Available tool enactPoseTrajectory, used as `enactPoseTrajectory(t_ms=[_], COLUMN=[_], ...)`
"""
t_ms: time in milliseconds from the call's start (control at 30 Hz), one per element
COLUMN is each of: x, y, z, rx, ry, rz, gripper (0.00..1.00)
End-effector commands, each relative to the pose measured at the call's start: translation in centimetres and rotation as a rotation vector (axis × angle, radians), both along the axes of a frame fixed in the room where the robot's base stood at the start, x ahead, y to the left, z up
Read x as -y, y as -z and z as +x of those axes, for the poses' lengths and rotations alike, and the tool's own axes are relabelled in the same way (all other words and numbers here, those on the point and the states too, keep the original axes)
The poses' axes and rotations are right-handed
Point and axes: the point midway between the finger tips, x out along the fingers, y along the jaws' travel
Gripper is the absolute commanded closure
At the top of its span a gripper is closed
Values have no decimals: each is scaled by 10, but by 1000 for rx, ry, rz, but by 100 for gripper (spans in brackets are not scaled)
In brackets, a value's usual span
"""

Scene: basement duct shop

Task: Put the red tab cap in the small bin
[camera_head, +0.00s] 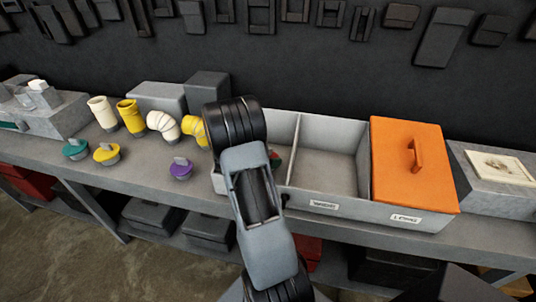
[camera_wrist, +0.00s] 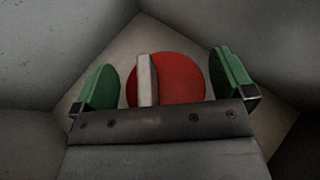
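The red tab cap (camera_wrist: 182,78) is a round red disc with an upright pale grey tab. In the wrist view it is on or just over the pale floor of a grey-walled compartment; I cannot tell whether it touches. My gripper (camera_wrist: 163,82) is open, its green fingers on either side of the cap, with gaps between them and the tab. In the head view my arm stands in front of the left compartment of the grey divided bin (camera_head: 352,208). Only a bit of green and red shows beside the arm there, and most of the gripper is hidden.
The bin's middle compartment looks empty; an orange lid (camera_head: 392,165) with a handle covers the right one. Left on the bench are teal (camera_head: 76,150), yellow (camera_head: 106,154) and purple (camera_head: 181,170) tab caps and several pipe pieces. A grey box (camera_head: 495,168) stands right.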

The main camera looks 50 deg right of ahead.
Motion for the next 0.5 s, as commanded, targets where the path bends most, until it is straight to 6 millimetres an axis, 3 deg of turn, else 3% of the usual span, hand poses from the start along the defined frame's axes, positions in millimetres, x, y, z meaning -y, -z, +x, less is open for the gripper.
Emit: enactPoseTrajectory(t_ms=[233, 500], x=[-4, -39], y=[-3, -17], z=[2, 13], rx=[1, 2], ry=[-2, -3], rz=[0, -2], gripper=[0, 0])
